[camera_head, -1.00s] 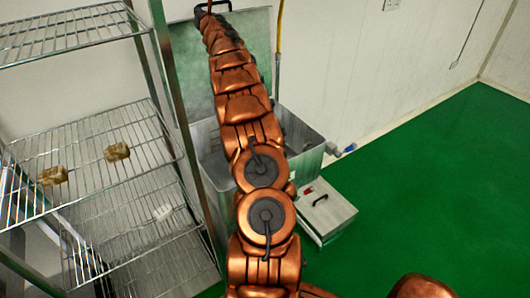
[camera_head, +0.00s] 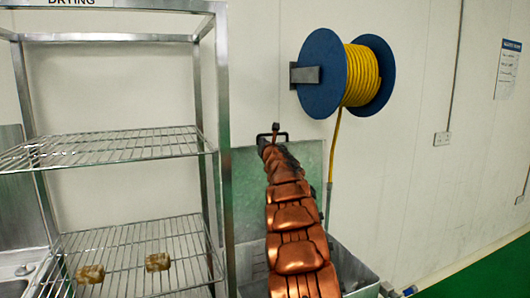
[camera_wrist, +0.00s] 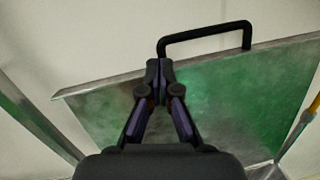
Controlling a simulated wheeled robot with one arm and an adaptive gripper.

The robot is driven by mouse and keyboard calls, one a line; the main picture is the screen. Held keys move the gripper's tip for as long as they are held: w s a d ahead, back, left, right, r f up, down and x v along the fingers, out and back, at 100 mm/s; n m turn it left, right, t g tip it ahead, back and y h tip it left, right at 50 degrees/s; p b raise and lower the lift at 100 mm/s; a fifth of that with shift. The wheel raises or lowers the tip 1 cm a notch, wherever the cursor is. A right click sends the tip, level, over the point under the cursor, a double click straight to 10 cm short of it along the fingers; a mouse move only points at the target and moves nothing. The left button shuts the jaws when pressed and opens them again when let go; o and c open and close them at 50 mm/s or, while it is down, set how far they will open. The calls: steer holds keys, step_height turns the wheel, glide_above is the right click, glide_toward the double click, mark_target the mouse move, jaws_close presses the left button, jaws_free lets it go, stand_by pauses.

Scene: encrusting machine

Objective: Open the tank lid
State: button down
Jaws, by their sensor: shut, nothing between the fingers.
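The metal tank lid (camera_head: 247,198) stands raised, close to upright, against the wall behind the tank (camera_head: 352,272). Its black handle (camera_head: 262,137) is at the lid's top edge and also shows in the wrist view (camera_wrist: 205,36). My gripper (camera_wrist: 160,66) is shut and empty in front of the lid's face, just below the left end of the handle. In the head view my arm reaches up over the tank and hides part of the lid and the tank's opening; my gripper's fingers cannot be made out there.
A wire drying rack (camera_head: 222,150) stands close on the left, with two brownish blocks (camera_head: 158,262) on a shelf. A blue hose reel (camera_head: 322,73) with yellow hose hangs on the wall at the upper right. Green floor (camera_head: 480,272) is open at the right.

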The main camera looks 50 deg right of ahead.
steer(key=s+a+r, duration=0.4)
steer(key=r, duration=0.3)
steer(key=shift+s+r, duration=0.25)
steer(key=shift+r, duration=0.1)
steer(key=shift+s+f, duration=0.1)
